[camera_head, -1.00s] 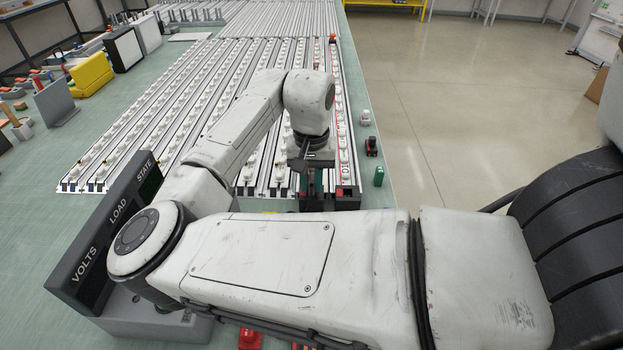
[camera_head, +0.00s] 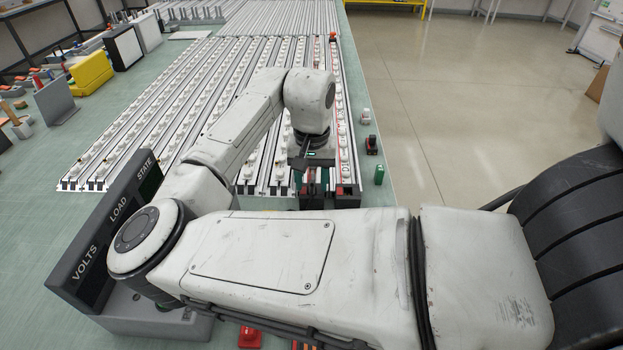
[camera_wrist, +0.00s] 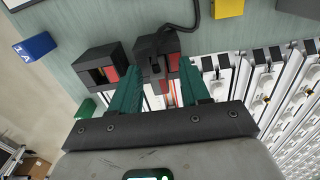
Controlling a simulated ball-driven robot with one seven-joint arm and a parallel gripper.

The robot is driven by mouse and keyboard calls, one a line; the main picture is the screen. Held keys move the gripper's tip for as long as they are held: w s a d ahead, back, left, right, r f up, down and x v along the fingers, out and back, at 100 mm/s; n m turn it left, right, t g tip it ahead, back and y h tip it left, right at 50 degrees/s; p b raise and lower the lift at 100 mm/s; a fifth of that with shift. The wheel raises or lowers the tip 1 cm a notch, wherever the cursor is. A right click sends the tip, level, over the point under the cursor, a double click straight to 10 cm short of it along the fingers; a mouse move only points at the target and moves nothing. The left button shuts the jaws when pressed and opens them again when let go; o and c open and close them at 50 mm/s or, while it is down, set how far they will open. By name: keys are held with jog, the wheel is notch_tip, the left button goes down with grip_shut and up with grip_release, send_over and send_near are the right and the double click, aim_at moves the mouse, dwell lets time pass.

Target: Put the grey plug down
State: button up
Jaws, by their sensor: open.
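In the wrist view, a dark grey plug-like block (camera_wrist: 154,46) with a black cable stands just beyond my green fingertips. I take it to be the grey plug. My gripper (camera_wrist: 158,70) is open, with one finger to each side of the block's near end. Whether a finger touches it cannot be told. In the head view, my gripper (camera_head: 317,178) is at the near end of the rails, partly hidden by my arm, and the plug cannot be made out clearly.
A dark block with a red face (camera_wrist: 99,69) is beside the plug. Blue (camera_wrist: 34,47), yellow (camera_wrist: 229,7) and green (camera_wrist: 86,108) blocks lie around. Rails (camera_head: 215,95) fill the bench. A VOLTS, LOAD, STATE panel (camera_head: 105,235) stands left of my arm.

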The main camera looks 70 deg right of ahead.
aim_at(312, 177)
notch_tip(312, 177, up, 12)
dwell(0.4)
jog(key=shift+s+f, duration=0.1)
dwell(0.5)
